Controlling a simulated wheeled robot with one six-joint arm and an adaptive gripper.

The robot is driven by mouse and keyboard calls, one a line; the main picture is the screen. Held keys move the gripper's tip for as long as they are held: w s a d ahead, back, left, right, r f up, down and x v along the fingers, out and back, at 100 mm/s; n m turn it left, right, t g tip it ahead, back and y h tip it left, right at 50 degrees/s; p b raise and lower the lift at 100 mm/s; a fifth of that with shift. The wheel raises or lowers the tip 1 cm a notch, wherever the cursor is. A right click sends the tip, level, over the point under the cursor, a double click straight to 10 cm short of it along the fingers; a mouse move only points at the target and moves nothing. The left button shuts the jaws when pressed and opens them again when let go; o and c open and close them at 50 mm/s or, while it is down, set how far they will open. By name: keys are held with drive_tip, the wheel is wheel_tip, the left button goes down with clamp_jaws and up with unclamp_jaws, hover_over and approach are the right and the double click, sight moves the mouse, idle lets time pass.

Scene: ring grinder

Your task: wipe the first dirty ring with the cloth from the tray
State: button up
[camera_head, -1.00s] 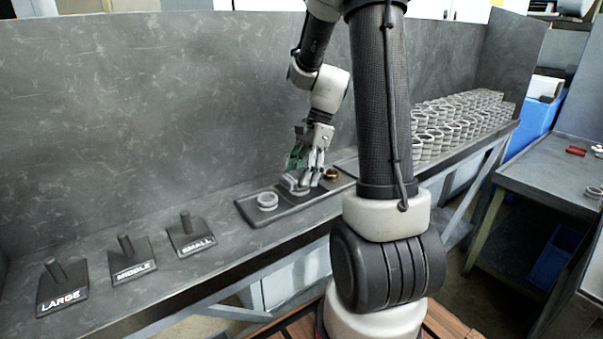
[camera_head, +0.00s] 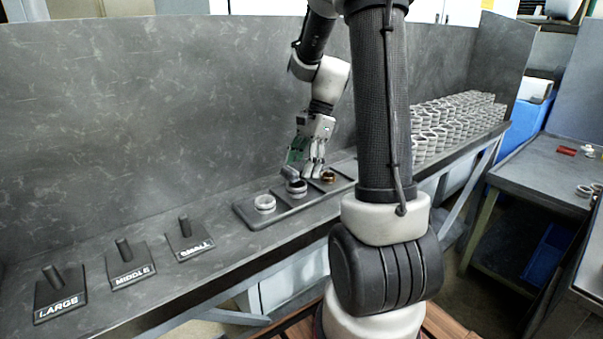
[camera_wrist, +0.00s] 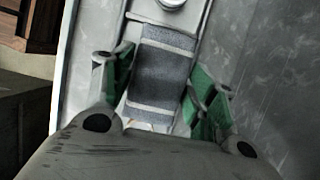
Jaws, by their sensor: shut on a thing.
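In the head view my gripper (camera_head: 304,173) is shut on a small grey lump, taken to be the cloth (camera_head: 290,172), a little above the tray's middle. In the wrist view a dark grey, textured piece with pale bands, likely the same cloth (camera_wrist: 165,75), shows between the green-sided fingers. The tray (camera_head: 248,221) holds a pale ring (camera_head: 265,204) at left, a darker grey ring (camera_head: 297,188) below my gripper and a copper-brown ring (camera_head: 328,177) at right. I cannot tell which ring is dirty, nor whether the cloth touches the middle ring.
Three stands with short posts, marked LARGE (camera_head: 60,290), MIDDLE (camera_head: 127,265) and SMALL (camera_head: 190,240), stand left of the tray. Many stacked rings (camera_head: 440,125) fill the bench's right part. A high grey panel (camera_head: 150,110) closes the back. A side table (camera_head: 540,180) stands at right.

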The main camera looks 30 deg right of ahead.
drive_tip(key=shift+r, duration=2.7)
